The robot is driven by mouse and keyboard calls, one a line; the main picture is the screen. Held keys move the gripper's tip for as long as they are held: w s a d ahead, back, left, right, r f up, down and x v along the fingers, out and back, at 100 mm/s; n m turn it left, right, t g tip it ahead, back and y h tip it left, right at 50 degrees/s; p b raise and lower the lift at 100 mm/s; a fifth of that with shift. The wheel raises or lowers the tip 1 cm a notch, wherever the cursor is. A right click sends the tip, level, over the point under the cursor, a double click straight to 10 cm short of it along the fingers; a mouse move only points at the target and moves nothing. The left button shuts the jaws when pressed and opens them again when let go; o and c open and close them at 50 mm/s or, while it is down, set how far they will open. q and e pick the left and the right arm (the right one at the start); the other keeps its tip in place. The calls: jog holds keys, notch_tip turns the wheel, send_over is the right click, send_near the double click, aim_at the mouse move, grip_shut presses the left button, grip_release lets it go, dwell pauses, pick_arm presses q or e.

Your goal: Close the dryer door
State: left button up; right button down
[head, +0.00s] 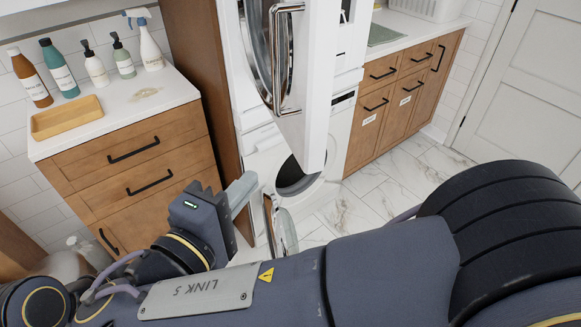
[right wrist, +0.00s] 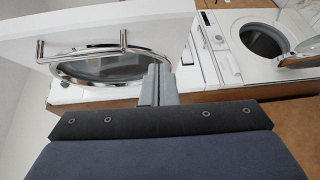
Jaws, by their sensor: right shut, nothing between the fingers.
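Two white front-loading machines are stacked in the head view. The upper one, seemingly the dryer (head: 235,75), has its white door (head: 319,85) swung open toward me, with a chrome bar handle (head: 274,60) and round glass. The door also shows in the right wrist view (right wrist: 150,20), its handle (right wrist: 82,48) left of my fingers. My right gripper (head: 242,190) is shut and empty, below and left of the door in the head view. In the right wrist view its fingertips (right wrist: 158,80) appear close to the door's round glass; contact cannot be told. My left gripper is not in view.
The lower machine (head: 340,120) has an open drum, and its round door (head: 281,225) stands open near my gripper. A wooden cabinet (head: 135,150) with bottles on top stands left. More cabinets (head: 400,95) stand right. The marble floor (head: 400,170) is clear on the right.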

jog(key=s+a, duration=0.2)
jog(key=t+p, duration=0.1)
send_near(298, 131)
jog(key=w+a, duration=0.1)
jog(key=w, duration=0.3)
jog(key=shift+w+d+p, duration=0.15)
jog(key=shift+w+d, duration=0.1)
jog(key=shift+d, duration=0.35)
jog(key=shift+w+d+p, duration=0.2)
jog(key=shift+d, duration=0.4)
jog(key=shift+w+d+p, duration=0.15)
jog(key=shift+w+d, duration=0.1)
jog(key=shift+d, duration=0.35)
